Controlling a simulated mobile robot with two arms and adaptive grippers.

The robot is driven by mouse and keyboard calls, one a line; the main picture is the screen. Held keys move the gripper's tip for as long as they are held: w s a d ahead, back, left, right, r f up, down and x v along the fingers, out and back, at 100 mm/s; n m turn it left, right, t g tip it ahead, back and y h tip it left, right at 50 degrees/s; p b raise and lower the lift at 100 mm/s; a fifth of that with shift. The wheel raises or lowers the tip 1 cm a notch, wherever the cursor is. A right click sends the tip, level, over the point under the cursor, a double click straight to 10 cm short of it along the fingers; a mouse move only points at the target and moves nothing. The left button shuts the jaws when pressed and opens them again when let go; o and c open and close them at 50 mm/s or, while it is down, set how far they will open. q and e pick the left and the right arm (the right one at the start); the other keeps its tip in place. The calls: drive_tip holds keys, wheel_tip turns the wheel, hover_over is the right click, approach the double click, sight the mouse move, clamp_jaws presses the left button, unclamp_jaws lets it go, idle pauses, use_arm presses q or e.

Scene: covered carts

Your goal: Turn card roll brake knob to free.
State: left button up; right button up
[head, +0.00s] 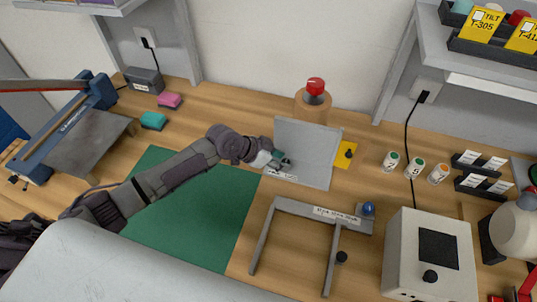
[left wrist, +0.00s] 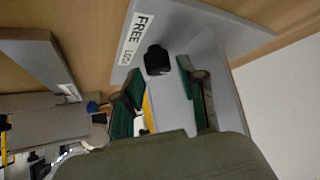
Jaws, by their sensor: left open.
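The brake knob (left wrist: 158,60) is small and black, on a grey plate (left wrist: 190,25) next to a white label reading "FREE" and "LOCK" (left wrist: 133,38). My left gripper (left wrist: 160,78) is open, with the knob just beyond and roughly between its green fingertips. I cannot tell whether they touch it, or which way the knob points. In the head view my left gripper (head: 281,161) reaches in from the left in front of a grey upright panel (head: 312,150), and it hides the knob there. My right gripper is not in view.
A red-topped button (head: 315,87) stands behind the panel. A yellow plate with a black knob (head: 347,153) is just right of it. A grey frame with a blue knob (head: 368,208) stands in front. A green mat (head: 185,210) lies under my arm. Several small jars (head: 414,168) stand right.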

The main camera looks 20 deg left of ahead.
use_arm(q)
drive_tip(key=v, duration=1)
drive_tip(key=shift+s+a+r, duration=0.2)
